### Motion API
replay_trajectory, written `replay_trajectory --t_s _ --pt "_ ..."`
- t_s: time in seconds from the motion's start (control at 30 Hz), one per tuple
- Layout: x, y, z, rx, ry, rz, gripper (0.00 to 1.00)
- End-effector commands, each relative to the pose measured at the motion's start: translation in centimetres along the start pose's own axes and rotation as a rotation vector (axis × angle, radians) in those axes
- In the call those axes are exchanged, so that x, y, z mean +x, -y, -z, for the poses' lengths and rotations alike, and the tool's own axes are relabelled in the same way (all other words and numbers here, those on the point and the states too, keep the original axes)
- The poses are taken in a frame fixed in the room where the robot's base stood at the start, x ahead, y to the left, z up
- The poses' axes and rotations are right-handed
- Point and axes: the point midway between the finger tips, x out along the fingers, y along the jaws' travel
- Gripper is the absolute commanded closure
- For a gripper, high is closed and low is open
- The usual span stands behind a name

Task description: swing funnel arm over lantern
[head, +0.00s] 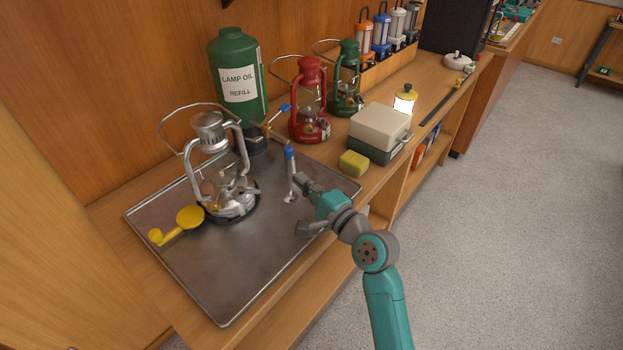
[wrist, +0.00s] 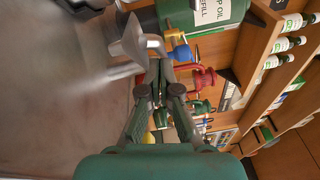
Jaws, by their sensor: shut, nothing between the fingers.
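The silver lantern (head: 230,195) stands upright on the metal tray (head: 250,265), its wire bail raised. A brass tap with a blue handle (head: 270,125) is at the green lamp oil drum (head: 238,75). My gripper (head: 301,181) is shut and empty, close beside the post; contact is unclear. In the wrist view, the fingertips (wrist: 158,75) are near a grey metal piece (wrist: 132,40), and the tap is behind.
A yellow long-handled piece (head: 188,217) lies on the tray left of the lantern. A red lantern (head: 310,110), a green lantern (head: 347,80), a yellow sponge (head: 353,163) and a lidded box (head: 380,130) stand along the bench. The tray's front part is clear.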

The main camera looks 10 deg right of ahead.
Motion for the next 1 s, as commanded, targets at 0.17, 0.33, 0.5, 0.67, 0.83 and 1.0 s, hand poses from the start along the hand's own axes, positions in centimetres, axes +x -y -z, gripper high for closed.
replay_trajectory --t_s 0.17,0.33,0.5,0.67,0.83,1.0 --pt "0.8 -0.4 -1.8 -0.001 0.004 -0.001 1.00" --pt "2.0 -0.7 -3.4 0.000 0.004 -0.001 1.00" --pt "3.4 -1.1 -4.8 -0.001 0.004 -0.001 1.00" --pt "4.7 -1.3 -5.8 0.000 0.004 -0.001 1.00" --pt "5.8 -1.5 -6.4 0.000 0.003 -0.001 1.00" --pt "6.7 -1.6 -6.8 0.001 0.003 -0.001 1.00"
